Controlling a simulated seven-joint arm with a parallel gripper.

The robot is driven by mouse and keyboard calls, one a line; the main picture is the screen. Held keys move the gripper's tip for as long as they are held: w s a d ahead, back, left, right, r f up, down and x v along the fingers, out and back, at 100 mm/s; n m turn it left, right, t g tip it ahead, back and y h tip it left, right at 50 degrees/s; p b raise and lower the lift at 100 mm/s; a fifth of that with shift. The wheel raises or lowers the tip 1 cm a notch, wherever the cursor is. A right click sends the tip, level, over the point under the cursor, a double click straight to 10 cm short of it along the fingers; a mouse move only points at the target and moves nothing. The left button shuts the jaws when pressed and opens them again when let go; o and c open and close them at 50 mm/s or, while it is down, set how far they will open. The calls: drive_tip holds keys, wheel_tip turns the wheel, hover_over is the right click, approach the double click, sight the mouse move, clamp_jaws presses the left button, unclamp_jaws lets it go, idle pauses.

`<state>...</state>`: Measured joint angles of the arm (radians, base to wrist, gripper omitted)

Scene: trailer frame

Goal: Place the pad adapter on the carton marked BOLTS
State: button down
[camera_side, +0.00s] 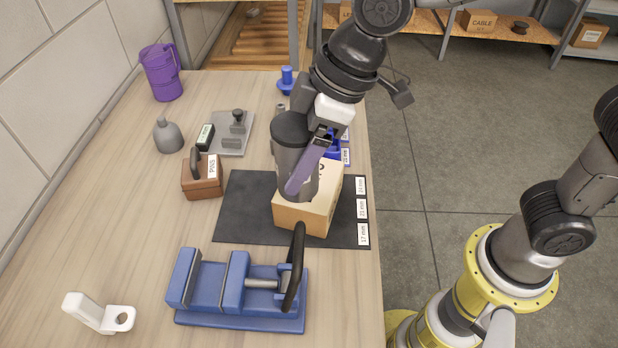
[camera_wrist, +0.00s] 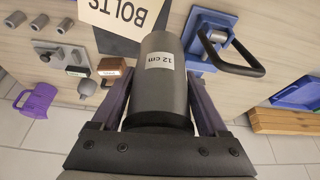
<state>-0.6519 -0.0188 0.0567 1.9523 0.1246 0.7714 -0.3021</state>
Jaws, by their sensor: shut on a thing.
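The pad adapter (camera_side: 292,133), a dark grey cylinder, is upright between the fingers of my gripper (camera_side: 308,168). In the wrist view the adapter (camera_wrist: 160,95) carries a white "12 cm" label, with a finger on each side. The carton (camera_side: 319,212) is a tan box on the dark mat. Its BOLTS lettering shows in the wrist view (camera_wrist: 110,22). In the side view the adapter's lower end overlaps the carton's top; I cannot tell whether they touch. My gripper and the adapter hide part of that top.
A blue vise (camera_side: 215,287) with a black handle stands in front of the mat (camera_side: 240,215). A brown PINS box (camera_side: 203,182), a grey bottle (camera_side: 168,136) and a purple jug (camera_side: 162,75) stand to the left. A blue object is partly hidden behind my gripper.

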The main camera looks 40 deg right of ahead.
drive_tip(key=s+d+r+m, duration=0.1)
drive_tip(key=s+d+r, duration=0.25)
drive_tip(key=d, duration=0.25)
drive_tip(key=s+d+r+m, duration=0.1)
drive_tip(key=s+d+r, duration=0.1)
drive_tip(key=s+d, duration=0.35)
drive_tip(key=shift+t+h, duration=0.4)
drive_tip(key=shift+w+a+f, duration=0.85)
drive_tip(key=shift+w+f, duration=1.2)
drive_tip(key=shift+w, duration=0.25)
drive_tip(key=shift+w+a+f, duration=0.9)
drive_tip(key=shift+w+f, duration=1.1)
drive_tip(key=shift+w, duration=0.25)
drive_tip(key=shift+w+a+f, duration=0.85)
drive_tip(key=shift+w+f, duration=1.2)
drive_tip(key=shift+w, duration=0.25)
drive_tip(key=shift+f, duration=0.15)
unclamp_jaws()
drive_tip(key=shift+s+f, duration=0.1)
